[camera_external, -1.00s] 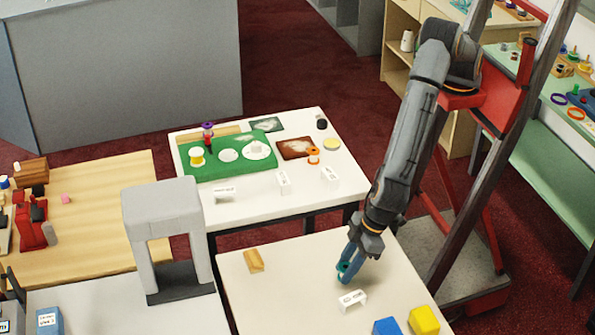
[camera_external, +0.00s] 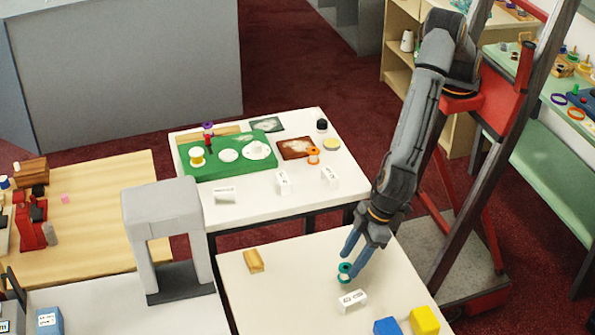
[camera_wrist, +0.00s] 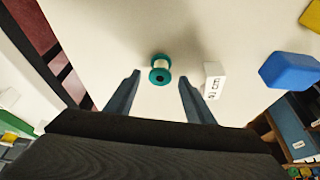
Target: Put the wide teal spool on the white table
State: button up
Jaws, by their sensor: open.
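A teal spool (camera_external: 345,272) with a pale core stands on the white table (camera_external: 290,285) in the foreground. It also shows in the wrist view (camera_wrist: 160,72), just beyond and between my fingertips. My gripper (camera_external: 356,255) is open above the spool, with its two blue fingers spread; in the wrist view (camera_wrist: 158,82) nothing is between them. The spool stands apart from the fingers, though one finger overlaps it in the external view.
A white label block (camera_external: 352,300) stands close to the spool. A blue block (camera_external: 387,326), a yellow block (camera_external: 424,320) and a small wooden piece (camera_external: 254,261) are on the same table. Another white table (camera_external: 260,206) behind holds a green board (camera_external: 225,166) with spools.

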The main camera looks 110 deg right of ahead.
jog(key=b+v, duration=0.2)
jog(key=v, duration=0.6)
jog(key=shift+r, duration=0.15)
jog(key=shift+s, duration=0.1)
jog(key=d+g, duration=0.2)
jog(key=d, duration=1.4)
jog(key=s+d, duration=0.5)
jog(key=d, duration=0.6)
jog(key=s+d+g, duration=0.1)
jog(key=s+d, duration=0.4)
jog(key=d, duration=0.7)
jog(key=shift+s+d+n, duration=0.35)
jog(key=shift+n, duration=0.05)
jog(key=shift+o, duration=0.5)
jog(key=s+d+f, duration=0.1)
jog(key=s+d, duration=0.5)
jog(key=s, duration=0.3)
jog(key=shift+d+g, duration=0.35)
jog(key=shift+g, duration=0.05)
jog(key=shift+s+f, duration=0.1)
jog(key=shift+f, duration=0.05)
